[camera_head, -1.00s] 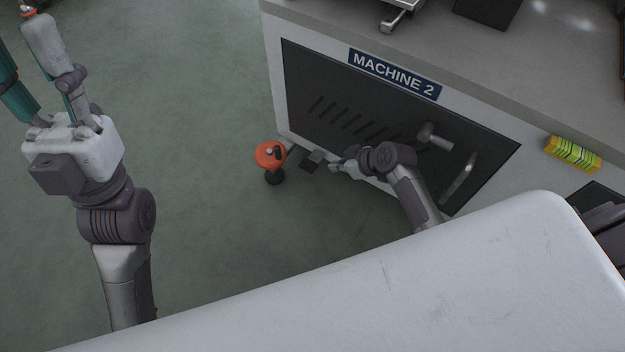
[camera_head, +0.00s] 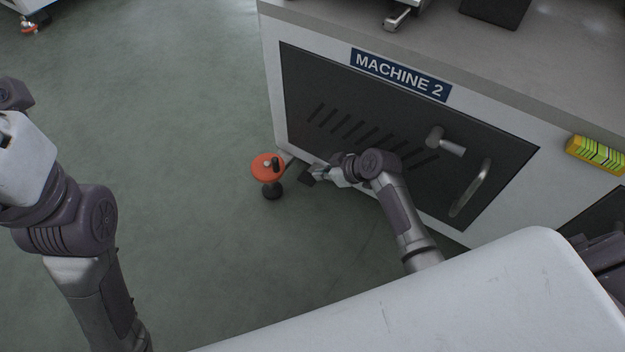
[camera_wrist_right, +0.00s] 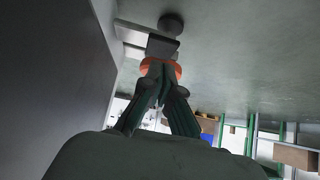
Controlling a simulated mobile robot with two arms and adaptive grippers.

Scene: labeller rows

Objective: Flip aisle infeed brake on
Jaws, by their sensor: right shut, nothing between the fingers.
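My right gripper (camera_head: 318,173) is low beside the machine's front, just right of the post, shut and empty. In the right wrist view its green fingers (camera_wrist_right: 163,75) converge in front of the orange disc (camera_wrist_right: 147,67); I cannot tell if they touch. My left gripper (camera_head: 22,160) is cut off at the left edge, and its fingertips are out of frame.
The machine's white cabinet (camera_head: 272,95) has a dark vented panel (camera_head: 320,85) with handles, close to my right arm. A yellow-green item (camera_head: 597,154) is at the right. Floor left of the post is open.

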